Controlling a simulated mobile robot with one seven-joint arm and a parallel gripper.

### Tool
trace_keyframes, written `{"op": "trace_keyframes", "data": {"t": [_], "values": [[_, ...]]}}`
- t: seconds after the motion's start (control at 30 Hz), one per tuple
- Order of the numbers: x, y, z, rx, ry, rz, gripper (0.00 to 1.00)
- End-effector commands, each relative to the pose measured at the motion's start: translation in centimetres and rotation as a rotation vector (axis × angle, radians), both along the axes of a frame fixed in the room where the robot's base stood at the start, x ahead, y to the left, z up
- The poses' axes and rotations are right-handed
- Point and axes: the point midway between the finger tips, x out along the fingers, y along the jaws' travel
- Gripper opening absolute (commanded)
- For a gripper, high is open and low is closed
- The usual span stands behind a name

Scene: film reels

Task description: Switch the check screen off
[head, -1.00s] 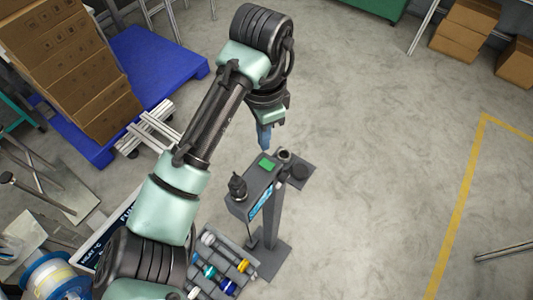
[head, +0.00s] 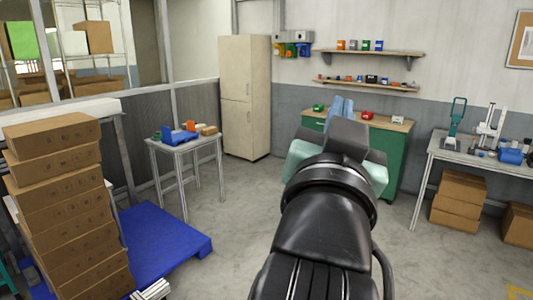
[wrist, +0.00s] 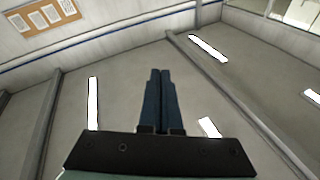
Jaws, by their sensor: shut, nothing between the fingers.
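No check screen shows in either view now. My gripper (head: 341,101) is raised at the centre right of the head view, its blue fingers pointing up and away from me, in front of the green bench as I see it. In the wrist view my gripper (wrist: 160,73) has its two fingers side by side, closed together and empty. Only the ceiling and upper walls lie behind them, and nothing touches the fingers.
Behind are a small table (head: 186,142), a tall cabinet (head: 245,95) and a green bench (head: 390,150). A workbench (head: 465,153) stands right. Open floor lies between.

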Motion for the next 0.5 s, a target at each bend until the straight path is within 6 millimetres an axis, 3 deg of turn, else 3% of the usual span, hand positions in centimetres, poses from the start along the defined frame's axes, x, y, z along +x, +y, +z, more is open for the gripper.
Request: {"op": "trace_keyframes", "data": {"t": [0.1,0.23,0.33,0.5], "values": [[-4.9,3.7,4.6,-0.160,-0.231,0.068,0.00],[-9.3,6.9,7.4,-0.257,-0.406,0.124,0.00],[-11.3,8.2,8.4,-0.290,-0.478,0.148,0.00],[-12.2,8.7,8.9,-0.304,-0.510,0.157,0.00]]}}
